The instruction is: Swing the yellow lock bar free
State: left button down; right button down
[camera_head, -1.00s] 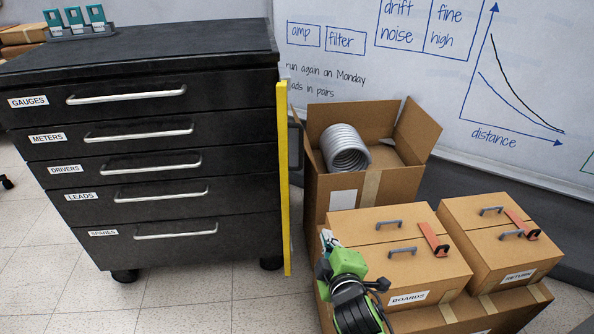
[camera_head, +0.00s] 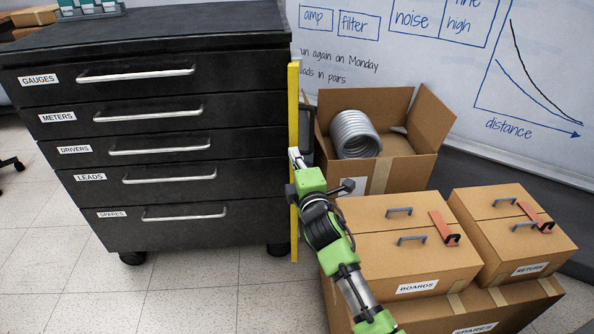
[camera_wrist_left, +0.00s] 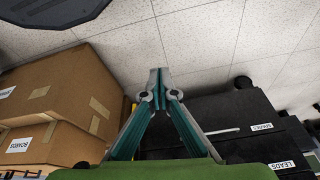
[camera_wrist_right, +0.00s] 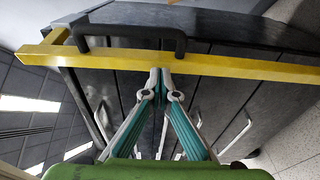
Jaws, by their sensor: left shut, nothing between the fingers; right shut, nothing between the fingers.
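The yellow lock bar (camera_head: 293,110) stands upright along the right front edge of the black drawer cabinet (camera_head: 236,116). My right gripper (camera_head: 295,155) is shut and empty, with its tips at the bar around mid-height. In the right wrist view the bar (camera_wrist_right: 235,67) runs across the picture, and my right fingertips (camera_wrist_right: 160,76) meet its edge; I cannot tell whether they touch. My left gripper (camera_wrist_left: 160,76) is shut and empty over the floor, between the boxes and the cabinet; it is outside the head view.
A black side handle (camera_wrist_right: 130,34) shows beside the bar. An open carton (camera_head: 405,172) with a metal coil (camera_head: 354,134) stands right of the cabinet. In front are the BOARDS box (camera_head: 375,267) and RETURN box (camera_head: 502,260). Floor is clear before the cabinet.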

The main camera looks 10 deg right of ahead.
aim_at(308, 153)
jog(key=shift+w+d, duration=0.25)
jog(key=shift+d, duration=0.6)
jog(key=shift+w+d, duration=0.25)
jog(key=shift+d, duration=0.55)
pick_arm(q)
jog(key=shift+r, duration=0.1)
pick_arm(e)
jog(key=shift+d, duration=0.15)
